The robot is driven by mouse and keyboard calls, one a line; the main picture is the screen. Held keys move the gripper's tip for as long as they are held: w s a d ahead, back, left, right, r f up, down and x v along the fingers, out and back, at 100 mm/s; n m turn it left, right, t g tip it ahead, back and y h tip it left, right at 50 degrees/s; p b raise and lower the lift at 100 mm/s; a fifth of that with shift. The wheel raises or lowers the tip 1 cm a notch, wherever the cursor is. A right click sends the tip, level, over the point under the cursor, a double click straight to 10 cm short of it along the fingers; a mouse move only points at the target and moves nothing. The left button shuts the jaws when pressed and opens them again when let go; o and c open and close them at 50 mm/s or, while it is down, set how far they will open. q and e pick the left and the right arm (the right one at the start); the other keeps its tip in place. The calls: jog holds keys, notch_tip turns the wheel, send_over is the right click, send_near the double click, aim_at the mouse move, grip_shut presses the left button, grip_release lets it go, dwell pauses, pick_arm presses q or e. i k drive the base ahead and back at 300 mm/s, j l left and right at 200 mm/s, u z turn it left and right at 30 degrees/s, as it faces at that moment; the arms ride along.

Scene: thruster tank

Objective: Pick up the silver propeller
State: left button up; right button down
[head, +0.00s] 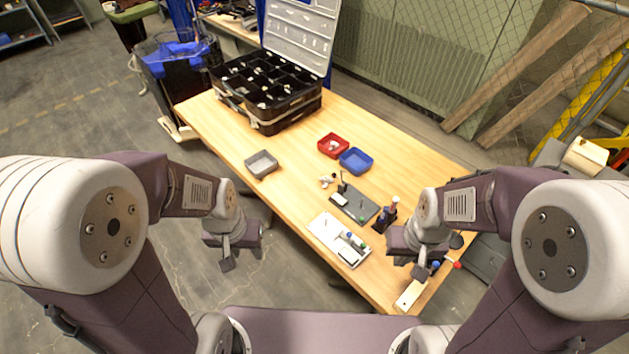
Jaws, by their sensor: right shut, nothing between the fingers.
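A small silver-white piece (326,181) lies on the wooden table (385,130), left of the dark grey plate; it may be the silver propeller, but it is too small to tell. Another small pale item sits in the red tray (333,146). My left gripper (241,260) hangs beyond the table's near left edge, apart from everything; its fingers look spread and empty. My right gripper (428,268) is shut and empty over the table's right end, right of the white board, away from the silver-white piece.
A blue tray (356,161) and a grey tray (261,164) stand on the table. A dark plate (356,204) and a white board (338,238) carry small parts. A black open case (266,92) fills the far left end.

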aim_at(325, 179)
jog(key=i+j+z, duration=0.15)
jog(key=z, duration=0.25)
jog(key=i+j+z, duration=0.1)
jog(key=j+z, duration=0.15)
jog(key=z, duration=0.15)
jog(key=j+z, duration=0.2)
jog(key=z, duration=0.2)
jog(key=i+j+z, duration=0.1)
jog(key=j+z, duration=0.45)
jog(key=z, duration=0.25)
